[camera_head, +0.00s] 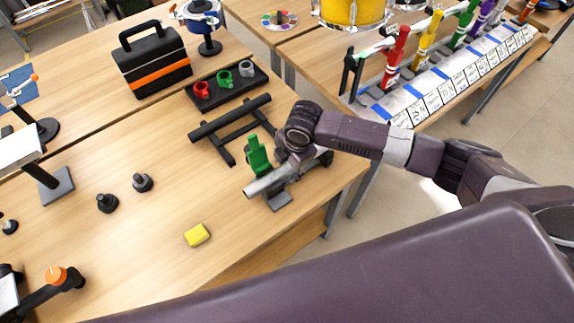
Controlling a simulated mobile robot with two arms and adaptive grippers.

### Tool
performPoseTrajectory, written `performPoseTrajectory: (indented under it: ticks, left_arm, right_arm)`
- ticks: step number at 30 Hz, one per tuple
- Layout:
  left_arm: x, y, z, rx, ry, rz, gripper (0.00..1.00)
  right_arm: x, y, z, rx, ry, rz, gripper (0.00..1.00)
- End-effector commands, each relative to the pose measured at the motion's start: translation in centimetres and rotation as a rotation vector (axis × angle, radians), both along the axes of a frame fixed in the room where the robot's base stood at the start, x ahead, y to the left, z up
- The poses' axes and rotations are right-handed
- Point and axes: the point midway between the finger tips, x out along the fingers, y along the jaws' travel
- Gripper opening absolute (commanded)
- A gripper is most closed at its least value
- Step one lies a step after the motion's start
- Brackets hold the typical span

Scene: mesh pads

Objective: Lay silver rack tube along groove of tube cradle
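The silver rack tube (262,184) lies slanted near the right edge of the wooden table, its left end free. A small grey stand, seemingly the tube cradle (279,203), shows below it; whether the tube rests in its groove or sits just above it is hidden. My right gripper (291,166) comes in from the right and is at the right part of the tube. Its fingers are dark and partly hidden, so I cannot tell whether they grip it. My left gripper is out of view.
A green upright piece (258,155) stands close behind the tube. A black rack frame (230,121) and a black tray (226,87) with coloured cups lie farther back. A yellow block (197,235) and two black knobs (142,182) are at left. Table between them is clear.

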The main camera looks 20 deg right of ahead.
Motion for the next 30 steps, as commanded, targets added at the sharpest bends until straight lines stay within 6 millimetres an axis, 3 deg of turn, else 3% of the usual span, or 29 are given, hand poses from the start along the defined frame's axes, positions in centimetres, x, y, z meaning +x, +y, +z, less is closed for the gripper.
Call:
performPoseTrajectory:
  ticks: [8, 21, 30]
  left_arm:
    - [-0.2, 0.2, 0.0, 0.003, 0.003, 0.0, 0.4]
    - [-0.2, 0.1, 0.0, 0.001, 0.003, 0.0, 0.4]
    - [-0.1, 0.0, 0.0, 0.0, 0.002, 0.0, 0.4]
  right_arm:
    - [-0.2, -0.1, 0.5, 0.0, 0.001, 0.0, 0.46]
    - [-1.9, -0.7, 8.8, 0.001, -0.003, 0.002, 0.46]
    - [-2.6, -0.9, 11.6, -0.001, 0.0, 0.0, 0.46]
